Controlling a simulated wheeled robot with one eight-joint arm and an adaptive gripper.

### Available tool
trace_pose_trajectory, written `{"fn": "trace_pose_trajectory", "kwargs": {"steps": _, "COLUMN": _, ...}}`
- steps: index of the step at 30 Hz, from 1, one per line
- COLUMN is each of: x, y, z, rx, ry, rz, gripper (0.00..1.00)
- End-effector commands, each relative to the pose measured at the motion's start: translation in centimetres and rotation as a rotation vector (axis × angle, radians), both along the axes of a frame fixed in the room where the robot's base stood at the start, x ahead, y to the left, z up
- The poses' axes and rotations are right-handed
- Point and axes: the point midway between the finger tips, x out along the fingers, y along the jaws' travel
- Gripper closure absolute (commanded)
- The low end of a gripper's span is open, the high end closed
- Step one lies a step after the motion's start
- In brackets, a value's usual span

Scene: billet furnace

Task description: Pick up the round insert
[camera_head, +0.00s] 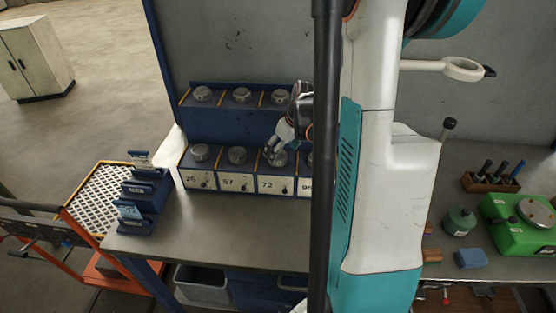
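Grey metal round inserts sit in a blue two-tier rack (235,131) on the workbench. In the upper row are a left insert (203,93), a middle insert (242,95) and a right insert (280,97). In the lower row, one insert (200,152) sits above label 26 and another (237,155) above label 57. My gripper (272,154) points down at the insert (280,159) above label 72, with its fingertips at or just over it. The gripper partly covers that insert. Whether the fingers touch or hold it is too small to tell.
My arm and a dark vertical pole hide the rack's right end. Blue holders (137,215) stand at the bench's left end, beside an orange cart (105,200). To the right are a green machine (520,225), a green canister (459,221) and a blue block (471,258). The bench front (235,225) is clear.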

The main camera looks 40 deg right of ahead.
Motion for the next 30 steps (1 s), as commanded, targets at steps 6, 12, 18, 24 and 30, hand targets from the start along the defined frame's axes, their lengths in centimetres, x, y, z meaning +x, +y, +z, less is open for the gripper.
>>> {"fn": "trace_pose_trajectory", "kwargs": {"steps": 6, "x": 1.0, "y": -0.1, "z": -2.9, "rx": 0.000, "ry": 0.000, "rz": 0.001, "gripper": 0.26}}
{"fn": "trace_pose_trajectory", "kwargs": {"steps": 12, "x": 1.2, "y": -0.1, "z": -3.2, "rx": 0.000, "ry": 0.000, "rz": 0.000, "gripper": 0.26}}
{"fn": "trace_pose_trajectory", "kwargs": {"steps": 18, "x": 1.2, "y": -0.1, "z": -3.2, "rx": 0.000, "ry": 0.000, "rz": 0.000, "gripper": 0.46}}
{"fn": "trace_pose_trajectory", "kwargs": {"steps": 24, "x": 1.1, "y": -0.1, "z": -3.2, "rx": 0.000, "ry": 0.000, "rz": 0.000, "gripper": 0.91}}
{"fn": "trace_pose_trajectory", "kwargs": {"steps": 30, "x": 1.2, "y": -0.1, "z": -3.2, "rx": 0.000, "ry": -0.001, "rz": 0.000, "gripper": 0.97}}
